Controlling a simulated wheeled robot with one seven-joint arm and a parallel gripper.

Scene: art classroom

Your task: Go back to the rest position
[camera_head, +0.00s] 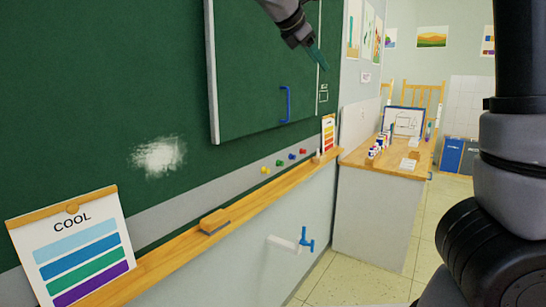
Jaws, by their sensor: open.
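My gripper (319,58) shows at the top centre, in front of the sliding green board panel (260,60) and near its right edge. It is open, with its fingers pointing down and to the right, and I see nothing held in it. The blue handle (286,104) on the panel is below and to the left of the gripper, apart from it. Parts of my own arm fill the right edge of the view.
A wooden ledge (165,254) under the chalkboard (90,90) carries an eraser (214,221) and a COOL chart (77,250). A blue tap (308,240) sticks out below. A wooden-topped counter (393,170) with small bottles stands behind. Tiled floor (430,215) is clear in front.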

